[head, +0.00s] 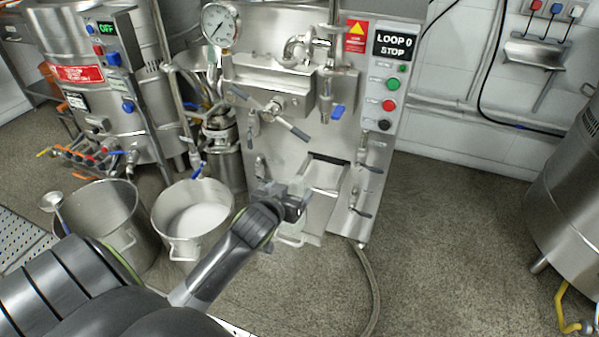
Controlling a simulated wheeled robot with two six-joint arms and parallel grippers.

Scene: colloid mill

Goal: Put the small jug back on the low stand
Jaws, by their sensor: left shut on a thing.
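My left gripper (293,203) is in front of the lower part of the steel mill and is shut on the small jug (292,236). The jug is pale and see-through and hangs below the fingers, mostly hidden by the gripper and wrist. It is close to the mill's front, at the left of a steel box-shaped part (323,178) low on the panel. I cannot tell whether the jug touches anything beneath it. I cannot make out the low stand for sure. My right gripper is not in view.
A steel pot with white contents (168,222) and a larger pot (127,242) with a ladle (53,202) stand at the left. A hose (371,290) runs along the floor below the mill. The floor (460,230) at the right is clear up to a steel vessel (569,200).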

